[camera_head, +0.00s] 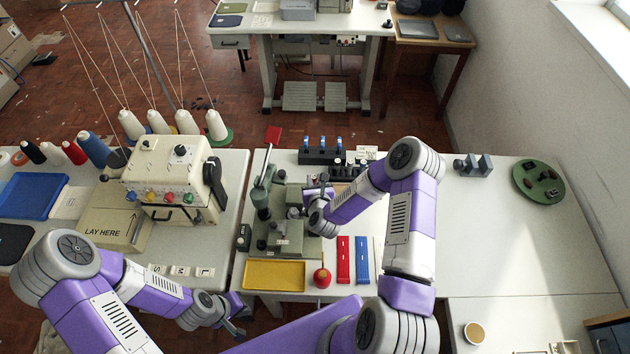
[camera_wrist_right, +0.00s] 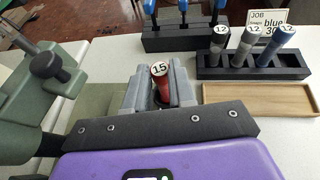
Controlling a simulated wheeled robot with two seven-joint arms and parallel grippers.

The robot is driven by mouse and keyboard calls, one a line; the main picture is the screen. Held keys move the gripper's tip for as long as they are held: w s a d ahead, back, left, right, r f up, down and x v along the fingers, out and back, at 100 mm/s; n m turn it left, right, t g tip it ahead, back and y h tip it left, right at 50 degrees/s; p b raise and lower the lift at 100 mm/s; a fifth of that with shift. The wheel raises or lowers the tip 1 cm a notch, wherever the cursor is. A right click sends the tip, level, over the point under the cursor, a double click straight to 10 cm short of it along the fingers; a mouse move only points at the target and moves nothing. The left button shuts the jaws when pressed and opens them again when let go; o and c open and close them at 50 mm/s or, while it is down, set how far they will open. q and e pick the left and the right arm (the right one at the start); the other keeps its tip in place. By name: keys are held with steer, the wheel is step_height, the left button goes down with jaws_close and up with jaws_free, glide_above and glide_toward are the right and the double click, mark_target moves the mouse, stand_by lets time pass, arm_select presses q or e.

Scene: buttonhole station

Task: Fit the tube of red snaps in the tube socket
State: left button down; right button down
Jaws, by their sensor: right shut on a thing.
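My right gripper (camera_head: 318,190) is at the green snap press (camera_head: 264,196), by its right side. In the right wrist view its grey fingers (camera_wrist_right: 157,92) are shut around a red tube (camera_wrist_right: 161,78) with a round white cap marked 15. The tube's lower part is hidden between the fingers. The press (camera_wrist_right: 42,70) stands close at the left in that view. I cannot make out the tube socket clearly in either view. My left gripper (camera_head: 234,326) is low in front of the table, away from the press; its finger opening is too unclear to judge.
A black rack (camera_wrist_right: 250,72) holds grey and blue tubes marked 12, with a wooden tray (camera_wrist_right: 257,105) before it. A blue-handled tool rack (camera_head: 320,157) stands behind. A yellow tray (camera_head: 275,275), red strip (camera_head: 345,260) and blue strip (camera_head: 362,260) lie in front. The table's right side is mostly clear.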

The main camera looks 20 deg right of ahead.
steer(key=shift+f, duration=0.35)
steer(key=c, duration=1)
jaws_free()
steer(key=shift+o, duration=0.2)
steer(key=shift+r, duration=0.1)
steer(key=shift+r+p, duration=0.35)
steer(key=shift+r, duration=0.1)
steer(key=v, duration=1.2)
steer(key=shift+f, duration=0.15)
